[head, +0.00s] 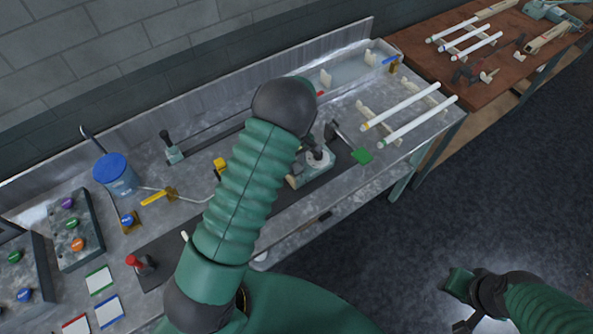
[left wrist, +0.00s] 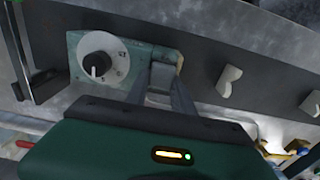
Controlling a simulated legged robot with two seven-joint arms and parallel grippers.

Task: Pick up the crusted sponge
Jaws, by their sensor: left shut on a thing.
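I cannot make out the crusted sponge for certain in either view. My left gripper (left wrist: 164,78) is shut at the end of a pale green dial box (left wrist: 118,60) on the bench. A small tan edge (left wrist: 180,63) shows beside its fingertips; the fingers hide most of what they hold. In the head view the dial box (head: 312,168) is partly covered by my left arm, which also hides most of the left gripper. My right gripper (head: 482,308) hangs over the floor at the lower right, away from the bench, and its jaws are unclear.
White tubes (head: 405,106) lie on supports at the right. A brown table (head: 490,75) stands beyond. Dark floor is open at the right.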

